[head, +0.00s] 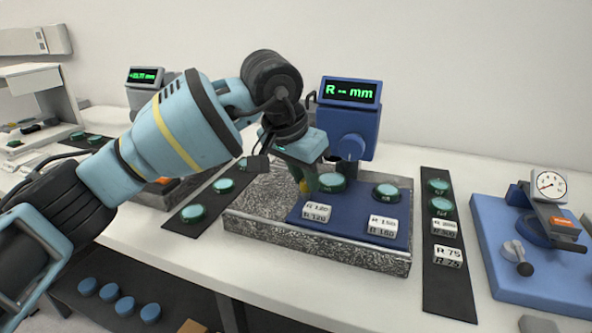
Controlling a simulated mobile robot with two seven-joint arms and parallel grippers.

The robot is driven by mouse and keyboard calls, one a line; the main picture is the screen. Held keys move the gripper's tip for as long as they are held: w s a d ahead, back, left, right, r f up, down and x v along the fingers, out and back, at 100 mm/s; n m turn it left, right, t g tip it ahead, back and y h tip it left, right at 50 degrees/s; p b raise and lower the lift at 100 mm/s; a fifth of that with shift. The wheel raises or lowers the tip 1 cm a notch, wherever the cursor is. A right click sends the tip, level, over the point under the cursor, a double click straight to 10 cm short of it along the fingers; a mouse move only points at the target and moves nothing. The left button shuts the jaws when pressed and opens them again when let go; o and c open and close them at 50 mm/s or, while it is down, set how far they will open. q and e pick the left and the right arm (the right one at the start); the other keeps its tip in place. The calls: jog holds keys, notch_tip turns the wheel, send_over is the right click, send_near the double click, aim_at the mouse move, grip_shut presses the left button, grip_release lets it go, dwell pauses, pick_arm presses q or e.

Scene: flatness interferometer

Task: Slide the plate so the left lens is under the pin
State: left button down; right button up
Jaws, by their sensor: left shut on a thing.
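The blue plate (352,217) lies on the speckled grey stone base (270,228). The left lens (330,182), green in a dark ring, sits near the plate's back left; the right lens (387,192) sits to its right. The blue gauge (350,120) stands behind, its screen reading "R -- mm". A dark part below its head comes down behind and right of the left lens; the pin's tip cannot be made out. My left gripper (304,178) is shut at the plate's left end, on a small yellowish knob (305,187), mostly hidden. My right gripper is out of view.
Dark mats with green lenses and labels flank the base on the left (208,200) and right (446,270). A blue dial-gauge stand (545,250) is at far right. White label blocks (317,211) stand on the plate's front. Blue discs (124,306) lie on a lower shelf.

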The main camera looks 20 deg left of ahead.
pick_arm(q)
jog(key=shift+d, duration=0.2)
jog(key=c, duration=1.3)
grip_release()
jog(key=shift+d, duration=0.1)
jog(key=shift+o, duration=0.2)
jog(key=shift+r, duration=0.15)
jog(key=shift+s+r, duration=0.15)
jog(key=shift+r, duration=0.15)
jog(key=v, duration=0.7)
jog(key=shift+p, duration=0.3)
